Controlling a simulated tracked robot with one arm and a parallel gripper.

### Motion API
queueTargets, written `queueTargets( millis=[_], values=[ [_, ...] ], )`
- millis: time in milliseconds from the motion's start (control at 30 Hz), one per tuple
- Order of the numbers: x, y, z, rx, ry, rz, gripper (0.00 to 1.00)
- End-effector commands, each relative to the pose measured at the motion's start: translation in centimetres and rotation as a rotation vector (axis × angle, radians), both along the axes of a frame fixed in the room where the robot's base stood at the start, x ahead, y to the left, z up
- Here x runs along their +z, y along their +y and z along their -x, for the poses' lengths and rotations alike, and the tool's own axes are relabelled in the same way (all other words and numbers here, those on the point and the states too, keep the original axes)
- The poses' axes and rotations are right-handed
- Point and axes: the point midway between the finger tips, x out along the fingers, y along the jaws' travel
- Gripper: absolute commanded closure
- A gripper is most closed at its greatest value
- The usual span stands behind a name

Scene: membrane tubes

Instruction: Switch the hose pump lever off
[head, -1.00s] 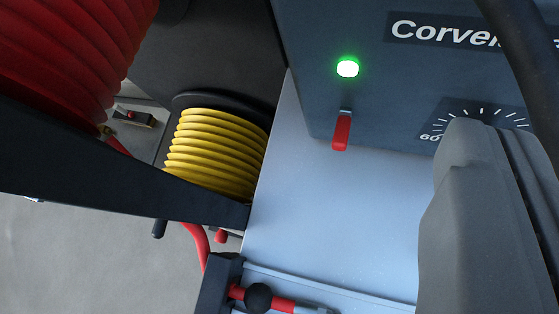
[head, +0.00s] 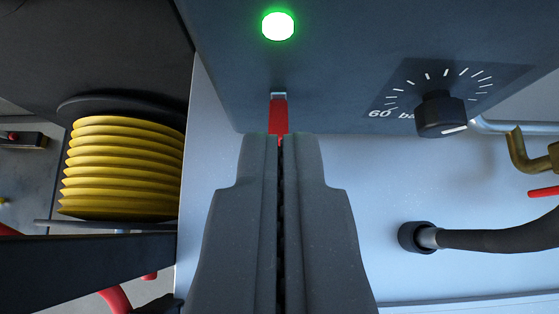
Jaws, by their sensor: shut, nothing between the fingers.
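The pump lever (head: 278,114) is a small red handle on the dark front panel (head: 330,70), hanging below a lit green lamp (head: 278,27). Its upper part shows; its lower end is hidden behind my gripper. My gripper (head: 281,140) is shut, with its fingertips in line with the lever in the picture. I cannot tell whether the tips touch the lever.
A pressure knob (head: 441,114) with a dial marked 60 bar sits to the right of the lever. A black hose (head: 500,240) and a brass fitting (head: 518,150) are further right.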

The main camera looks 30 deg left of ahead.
Motion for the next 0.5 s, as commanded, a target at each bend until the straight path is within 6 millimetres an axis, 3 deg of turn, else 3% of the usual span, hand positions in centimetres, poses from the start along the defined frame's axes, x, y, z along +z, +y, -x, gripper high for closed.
queueTargets(
  millis=[500],
  values=[
    [-3.7,2.3,-3.8,0.001,0.003,0.001,1.00]
  ],
)
